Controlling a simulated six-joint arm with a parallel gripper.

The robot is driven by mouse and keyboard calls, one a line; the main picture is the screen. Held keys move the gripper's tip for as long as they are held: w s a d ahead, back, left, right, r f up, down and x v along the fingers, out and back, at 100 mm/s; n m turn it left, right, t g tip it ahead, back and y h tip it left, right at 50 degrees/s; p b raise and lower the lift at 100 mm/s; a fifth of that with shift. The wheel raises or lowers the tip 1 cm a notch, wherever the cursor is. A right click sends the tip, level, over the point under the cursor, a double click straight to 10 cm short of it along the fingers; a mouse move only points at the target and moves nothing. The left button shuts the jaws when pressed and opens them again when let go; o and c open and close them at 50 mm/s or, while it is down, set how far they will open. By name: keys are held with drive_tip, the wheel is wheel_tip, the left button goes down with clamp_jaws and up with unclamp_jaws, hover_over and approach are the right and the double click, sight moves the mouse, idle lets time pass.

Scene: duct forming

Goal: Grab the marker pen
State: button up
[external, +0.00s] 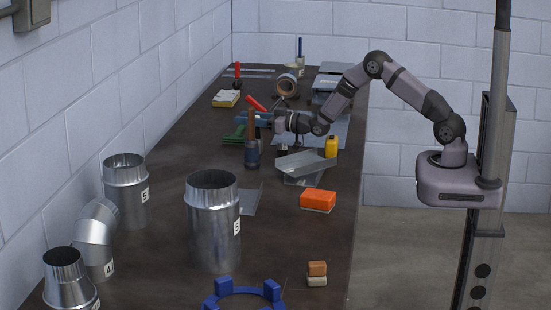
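I cannot clearly pick out a marker pen in the external view. My gripper (246,119) is over the middle of the bench, pointing left. It is small and partly mixed with nearby tools, so its finger opening is unclear. A dark cup (252,155) stands just below it in the picture, with a brown stick-like item (251,124) rising from it past the gripper. A second, lighter cup (300,71) at the far end holds a thin dark-blue upright item (300,46), which could be a pen.
The dark bench (160,258) carries a red-handled tool (257,103), a yellow bottle (331,147), a bent metal tray (306,162), an orange block (318,199), a large metal duct (214,230) and a blue ring fixture (245,294). More ducts (125,190) line the left.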

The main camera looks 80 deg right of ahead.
drive_tip(key=shift+w, duration=0.1)
clamp_jaws()
drive_tip(key=shift+r, duration=0.1)
